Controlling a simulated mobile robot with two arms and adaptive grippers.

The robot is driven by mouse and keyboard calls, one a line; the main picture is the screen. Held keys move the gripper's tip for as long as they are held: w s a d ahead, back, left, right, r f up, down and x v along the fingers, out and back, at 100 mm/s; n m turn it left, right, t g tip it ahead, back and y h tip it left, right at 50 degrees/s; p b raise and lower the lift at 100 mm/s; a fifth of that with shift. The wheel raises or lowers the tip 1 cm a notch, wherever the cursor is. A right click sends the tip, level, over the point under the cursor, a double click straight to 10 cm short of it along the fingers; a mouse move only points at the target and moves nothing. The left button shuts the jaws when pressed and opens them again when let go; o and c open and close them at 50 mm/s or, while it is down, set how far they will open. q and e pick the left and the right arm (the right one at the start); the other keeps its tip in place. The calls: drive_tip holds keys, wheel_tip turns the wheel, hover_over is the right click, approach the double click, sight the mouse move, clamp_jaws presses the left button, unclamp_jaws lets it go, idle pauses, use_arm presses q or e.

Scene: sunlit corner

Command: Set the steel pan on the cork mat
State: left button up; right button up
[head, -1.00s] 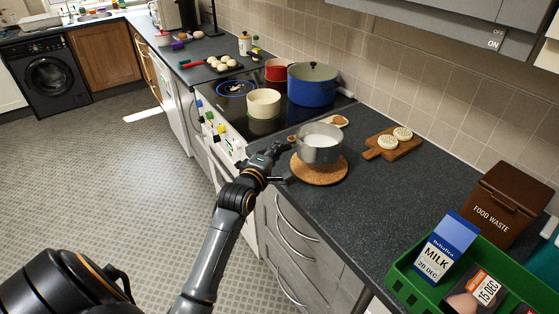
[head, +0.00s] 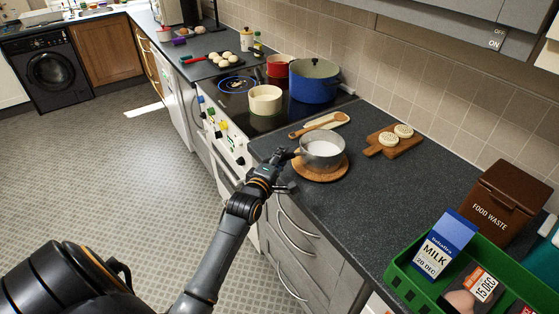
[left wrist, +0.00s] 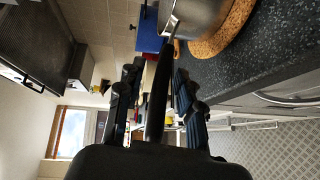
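The steel pan (head: 322,158) holds something white and stands upright on the round cork mat (head: 320,175), appearing to rest on it. In the left wrist view the pan (left wrist: 196,16) meets the cork mat (left wrist: 222,38), and its dark handle (left wrist: 158,95) runs back between my fingers. My left gripper (head: 284,169) is at the handle side of the pan, by the counter's front edge. In the left wrist view its fingers (left wrist: 156,78) are apart, one on each side of the handle with gaps showing. My right gripper is not in view.
Behind the pan are a wooden spoon (head: 318,125) and the hob with a cream pot (head: 265,100) and a blue pot (head: 314,82). A board with crumpets (head: 394,140) lies right. A green crate (head: 402,283) and food waste bin (head: 503,205) stand front right. Counter between is clear.

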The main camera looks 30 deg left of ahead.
use_arm(q)
drive_tip(key=shift+s+d, duration=0.1)
drive_tip(key=shift+s, duration=0.4)
drive_tip(key=b+v, duration=0.2)
drive_tip(key=v, duration=0.9)
drive_tip(key=d+f+m+g+h, duration=0.1)
drive_tip(key=d+f+m+g, duration=0.25)
drive_tip(key=f, duration=1.35)
drive_tip(key=s+d+f+m+g+h, duration=0.1)
drive_tip(key=s+d+f+m, duration=0.15)
drive_tip(key=f, duration=0.45)
drive_tip(key=s+d+f+m+g, duration=0.1)
drive_tip(key=s+f+m+g, duration=0.1)
drive_tip(key=s+f, duration=0.35)
drive_tip(key=s+d+f+m+g+h, duration=0.1)
drive_tip(key=s+d+f+m, duration=0.15)
drive_tip(key=f, duration=0.65)
drive_tip(key=s+f+m+g, duration=0.2)
drive_tip(key=s+f, duration=0.4)
drive_tip(key=s, duration=0.4)
drive_tip(key=s+d+f+m+g, duration=0.1)
drive_tip(key=s+f+m+g, duration=0.2)
drive_tip(key=s, duration=0.7)
drive_tip(key=s+d+f+m+g, duration=0.1)
drive_tip(key=s+f+m+g, duration=0.1)
drive_tip(key=s+f+m, duration=0.4)
drive_tip(key=s+f, duration=0.3)
drive_tip(key=s, duration=0.1)
drive_tip(key=shift+s+g, duration=0.25)
drive_tip(key=shift+g, duration=0.1)
